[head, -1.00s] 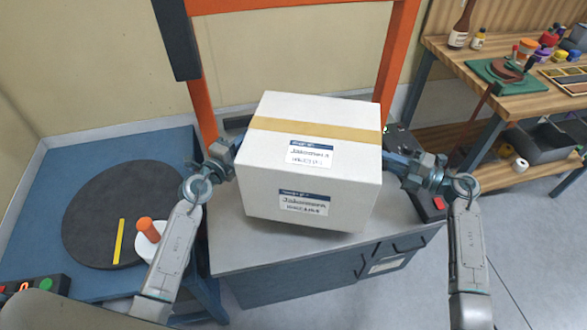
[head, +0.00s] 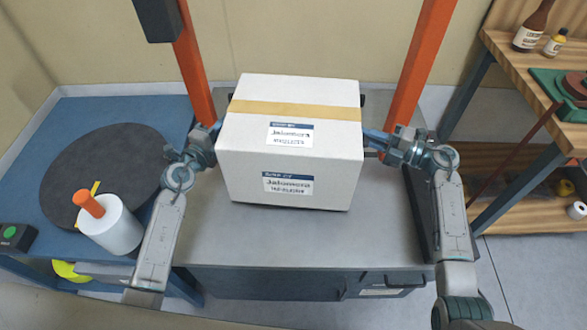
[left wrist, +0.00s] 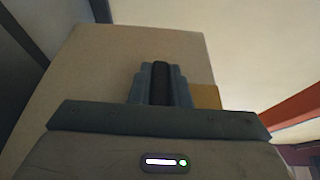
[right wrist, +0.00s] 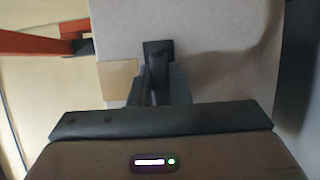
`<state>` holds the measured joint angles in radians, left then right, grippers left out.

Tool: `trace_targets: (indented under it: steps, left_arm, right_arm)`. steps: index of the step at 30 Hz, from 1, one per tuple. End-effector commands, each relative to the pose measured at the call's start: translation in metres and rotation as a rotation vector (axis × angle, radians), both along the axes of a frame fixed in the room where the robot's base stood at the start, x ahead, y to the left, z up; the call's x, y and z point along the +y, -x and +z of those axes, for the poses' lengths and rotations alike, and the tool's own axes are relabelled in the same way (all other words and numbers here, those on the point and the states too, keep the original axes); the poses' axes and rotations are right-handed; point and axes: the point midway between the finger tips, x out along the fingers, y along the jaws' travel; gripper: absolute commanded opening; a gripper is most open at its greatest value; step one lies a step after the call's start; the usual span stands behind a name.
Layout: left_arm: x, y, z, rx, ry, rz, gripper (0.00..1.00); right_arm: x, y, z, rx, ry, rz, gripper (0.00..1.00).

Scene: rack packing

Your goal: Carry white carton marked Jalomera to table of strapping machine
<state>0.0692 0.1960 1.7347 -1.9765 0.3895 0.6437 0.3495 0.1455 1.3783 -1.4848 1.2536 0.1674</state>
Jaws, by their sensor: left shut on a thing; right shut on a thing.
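The white carton (head: 290,150) marked Jalomera, with a tan tape strip over its top, is in the middle of the head view. My left gripper (head: 212,140) is shut on its left side and my right gripper (head: 372,142) on its right side. The carton's sides also fill much of the left wrist view (left wrist: 100,75) and the right wrist view (right wrist: 225,60). The strapping machine's grey table (head: 270,235) lies beneath the carton, between orange posts (head: 195,70). I cannot tell whether the carton's bottom touches the table.
A blue table (head: 60,115) with a dark round plate (head: 95,170) and a white roll with an orange handle (head: 110,225) stands at left. A wooden workbench (head: 510,60) with bottles stands at right. The grey table's front strip is clear.

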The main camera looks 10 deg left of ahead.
Motion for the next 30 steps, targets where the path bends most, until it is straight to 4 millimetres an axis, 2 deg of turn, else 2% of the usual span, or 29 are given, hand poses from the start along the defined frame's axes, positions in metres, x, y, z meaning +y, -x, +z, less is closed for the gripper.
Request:
trace_targets:
  steps: [3, 20, 30]
  left_arm:
    - [0.002, -0.001, -0.007, -0.006, -0.002, 0.004, 0.00]
    - [0.002, -0.001, -0.007, -0.007, -0.002, 0.004, 0.00]
    - [0.002, -0.001, -0.016, -0.007, -0.002, 0.004, 0.00]
  right_arm:
    - [-0.001, -0.001, -0.008, -0.004, 0.000, -0.003, 0.00]
    - [-0.001, -0.001, -0.007, -0.004, 0.000, -0.003, 0.00]
    - [-0.001, -0.001, -0.017, -0.004, 0.000, -0.003, 0.00]
